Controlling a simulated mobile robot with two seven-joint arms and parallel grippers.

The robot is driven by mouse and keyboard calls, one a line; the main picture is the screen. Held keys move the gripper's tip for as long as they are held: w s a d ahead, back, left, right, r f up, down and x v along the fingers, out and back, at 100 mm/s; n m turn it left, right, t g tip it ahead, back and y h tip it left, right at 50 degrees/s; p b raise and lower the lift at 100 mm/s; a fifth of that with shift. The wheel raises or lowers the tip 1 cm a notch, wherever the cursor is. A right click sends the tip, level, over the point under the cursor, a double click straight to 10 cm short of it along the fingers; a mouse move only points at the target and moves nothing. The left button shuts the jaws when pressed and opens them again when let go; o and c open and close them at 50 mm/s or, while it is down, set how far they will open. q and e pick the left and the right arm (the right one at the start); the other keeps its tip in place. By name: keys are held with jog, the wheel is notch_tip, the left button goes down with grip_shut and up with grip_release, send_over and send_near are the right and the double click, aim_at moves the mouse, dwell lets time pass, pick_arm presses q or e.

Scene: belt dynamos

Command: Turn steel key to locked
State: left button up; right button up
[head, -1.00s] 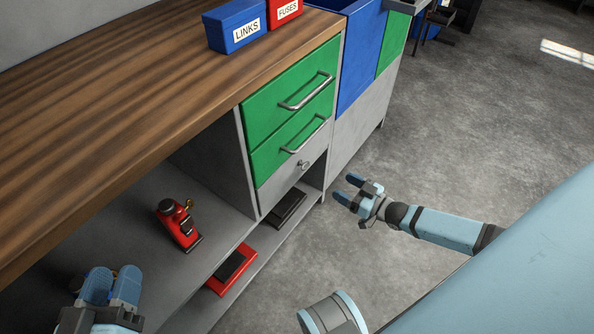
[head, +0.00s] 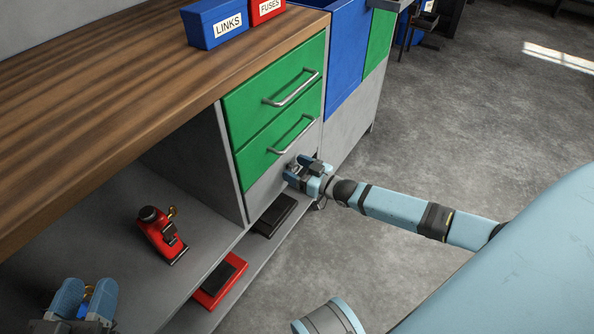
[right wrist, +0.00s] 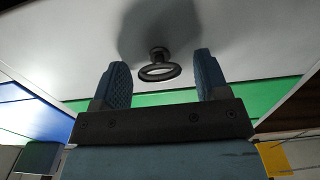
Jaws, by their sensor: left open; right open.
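The steel key (right wrist: 158,67) shows in the right wrist view as a dark ring-shaped bow on a short stem, set in the pale grey panel (right wrist: 80,50). My right gripper (right wrist: 158,82) is open, with one finger on each side of the key's bow and a visible gap to both. In the head view my right gripper (head: 300,173) is in front of the grey panel below the green drawers and hides the key. My left gripper (head: 84,296) is open at the lower left, with a small blue and brass-coloured thing partly seen between or behind its fingers.
Two green drawers (head: 248,106) with bar handles are above the grey panel. A red device (head: 160,238) stands on the shelf, and a red-and-black block (head: 218,279) lies below. Blue LINKS (head: 214,25) and red FUSES (head: 266,8) bins stand on the wooden bench (head: 120,75).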

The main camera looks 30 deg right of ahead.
jog(key=c, duration=0.9)
